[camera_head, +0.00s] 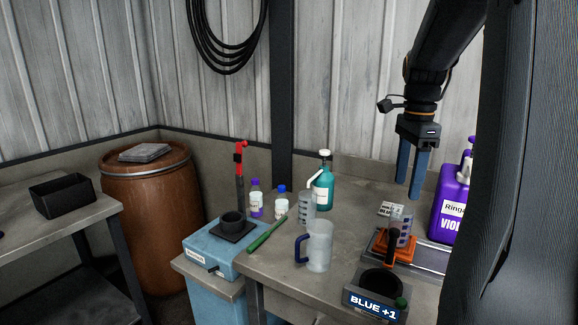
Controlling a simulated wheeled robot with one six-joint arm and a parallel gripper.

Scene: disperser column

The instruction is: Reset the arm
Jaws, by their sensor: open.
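My gripper (409,178) hangs at the upper right with its two blue fingers pointing down. The fingers are apart and nothing shows between them. It is above the back right part of the grey table (345,205), over a small white label card (391,209) and behind an orange-based device (388,249) holding a clear cup (402,228). My arm comes down from the top right.
A purple jug (451,205) stands right of my gripper, partly hidden by my own column. A teal bottle (324,188), a clear jug (319,249) and a "BLUE +1" stand (374,304) are on the table. A blue machine (208,250) and a brown barrel (150,215) stand left.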

